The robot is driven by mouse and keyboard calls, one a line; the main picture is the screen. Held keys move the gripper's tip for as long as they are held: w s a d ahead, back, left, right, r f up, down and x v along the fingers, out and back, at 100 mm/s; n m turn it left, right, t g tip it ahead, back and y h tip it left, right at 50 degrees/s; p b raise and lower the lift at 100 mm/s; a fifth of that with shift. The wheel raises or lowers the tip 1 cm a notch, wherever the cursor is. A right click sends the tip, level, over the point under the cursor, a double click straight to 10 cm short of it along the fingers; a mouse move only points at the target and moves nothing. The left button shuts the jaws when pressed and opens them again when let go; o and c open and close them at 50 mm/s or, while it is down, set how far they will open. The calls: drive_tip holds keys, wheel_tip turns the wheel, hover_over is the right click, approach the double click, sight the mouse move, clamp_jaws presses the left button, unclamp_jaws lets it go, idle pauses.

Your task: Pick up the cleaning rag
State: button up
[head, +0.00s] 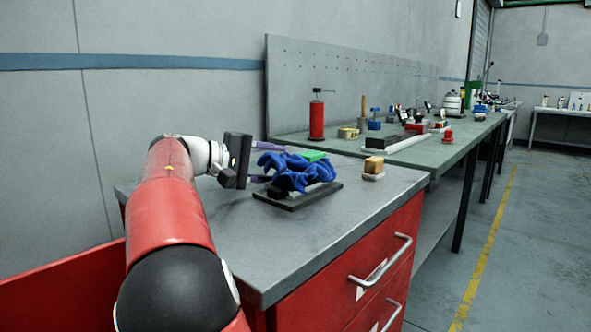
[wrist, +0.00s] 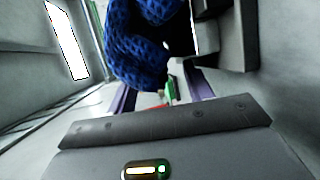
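The cleaning rag (head: 297,172) is a crumpled blue cloth heaped on a flat black stand (head: 300,200) on the grey cabinet top. My gripper (head: 276,164) points at the rag from its left side in the head view. Its two purple fingers are spread apart, and I see no cloth pinched between them. The tip of the lower finger is partly hidden by the rag. In the wrist view the rag (wrist: 143,45) looms large at the top, close to the fingers (wrist: 160,88). I cannot tell whether they touch it.
A green item (head: 313,155) shows at the rag's top rear. A wooden block (head: 374,165) on a white base stands to the right. Behind is a green workbench (head: 440,150) with a red bottle (head: 317,118) and tools. The cabinet top in front is clear.

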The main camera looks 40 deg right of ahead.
drive_tip(key=shift+c, duration=0.8)
drive_tip(key=shift+r, duration=0.1)
wheel_tip(320, 180, up, 10)
drive_tip(key=p, duration=0.2)
drive_tip(key=shift+p, duration=0.35)
idle(0.4)
